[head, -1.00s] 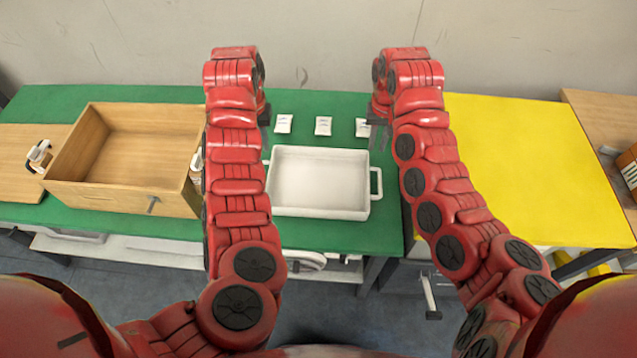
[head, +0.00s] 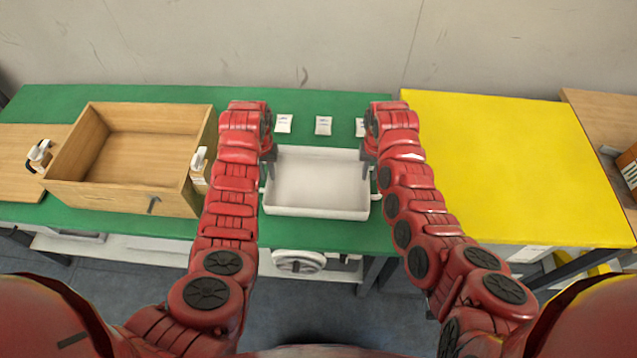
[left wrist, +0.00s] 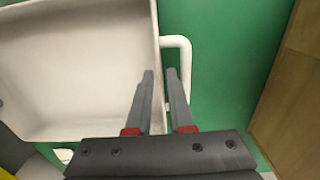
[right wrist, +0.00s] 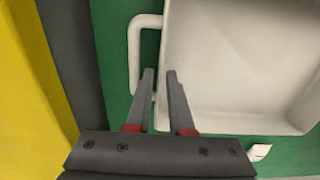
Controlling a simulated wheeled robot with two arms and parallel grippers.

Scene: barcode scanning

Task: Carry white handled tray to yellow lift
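The white handled tray (head: 318,213) sits empty on the green table, in the middle of the head view. My left gripper (head: 268,170) is over the tray's left end, its fingers pointing down. In the left wrist view its two fingers (left wrist: 160,72) are apart beside the tray wall and a white handle (left wrist: 186,60). My right gripper (head: 368,168) is over the right end. In the right wrist view its fingers (right wrist: 159,73) are apart, between the other handle (right wrist: 134,50) and the tray's inside. I cannot tell whether they touch it. The yellow lift (head: 515,165) stands to the right.
A wooden box (head: 125,195) with white handles stands on the green table (head: 330,238) at the left. Several small white packets (head: 323,125) lie behind the tray. A wooden table (head: 600,120) with a box is at the far right. The yellow top is clear.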

